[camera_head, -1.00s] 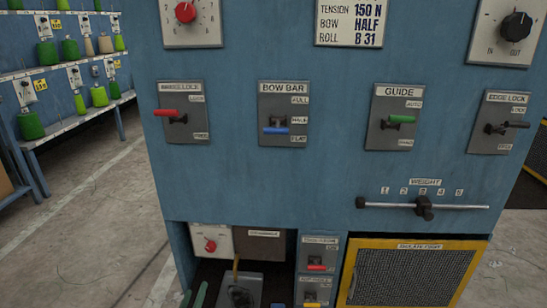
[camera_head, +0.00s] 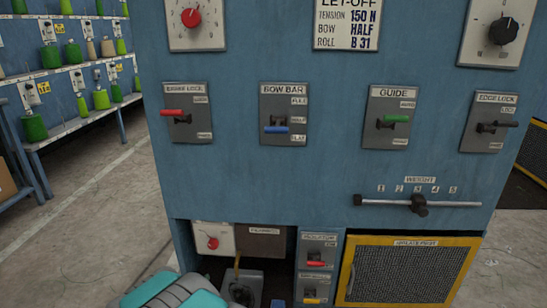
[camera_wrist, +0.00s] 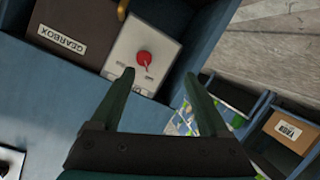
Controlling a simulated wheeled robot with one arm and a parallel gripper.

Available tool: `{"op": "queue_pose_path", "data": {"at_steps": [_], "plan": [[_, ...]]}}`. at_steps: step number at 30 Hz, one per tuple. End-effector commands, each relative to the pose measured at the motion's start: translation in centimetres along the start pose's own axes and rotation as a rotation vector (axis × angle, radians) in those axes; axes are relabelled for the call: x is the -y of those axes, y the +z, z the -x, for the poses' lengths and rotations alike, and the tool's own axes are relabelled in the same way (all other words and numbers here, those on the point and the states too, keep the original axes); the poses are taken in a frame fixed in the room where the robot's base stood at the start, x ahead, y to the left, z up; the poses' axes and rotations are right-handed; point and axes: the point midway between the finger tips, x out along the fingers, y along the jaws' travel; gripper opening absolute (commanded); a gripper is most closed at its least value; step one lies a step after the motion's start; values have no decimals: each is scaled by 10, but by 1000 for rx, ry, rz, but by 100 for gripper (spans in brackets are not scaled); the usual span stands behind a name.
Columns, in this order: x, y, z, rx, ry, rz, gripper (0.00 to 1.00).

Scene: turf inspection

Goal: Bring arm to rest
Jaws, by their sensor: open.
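My gripper (camera_wrist: 159,76) shows in the wrist view with its two dark green fingers spread apart and nothing between them. Past the fingertips is a white panel with a red knob (camera_wrist: 144,58), beside a brown box marked GEARBOX (camera_wrist: 72,35). The gap between fingers and panel is hard to judge. In the head view a teal part of my arm (camera_head: 175,290) shows at the bottom, in front of the lower left of the blue machine (camera_head: 330,185). The fingers cannot be made out there.
The machine front carries several levers, dials and a weight slider (camera_head: 418,204). A yellow-framed mesh panel (camera_head: 410,272) is at lower right. Shelves with green cones (camera_head: 75,80) stand at far left. Open floor (camera_head: 95,210) lies between. The wrist view shows a cardboard box (camera_wrist: 290,132) at right.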

Motion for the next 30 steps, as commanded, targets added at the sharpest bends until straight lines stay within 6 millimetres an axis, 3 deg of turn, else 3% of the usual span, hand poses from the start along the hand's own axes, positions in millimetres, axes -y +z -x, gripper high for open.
{"op": "queue_pose_path", "data": {"at_steps": [7,14,21,30], "plan": [[-29,-35,-4,157,-182,-168,79],[-67,-55,21,312,-347,-273,79],[-123,-64,68,471,-476,-332,79],[-207,-44,156,698,-557,-348,79]]}}
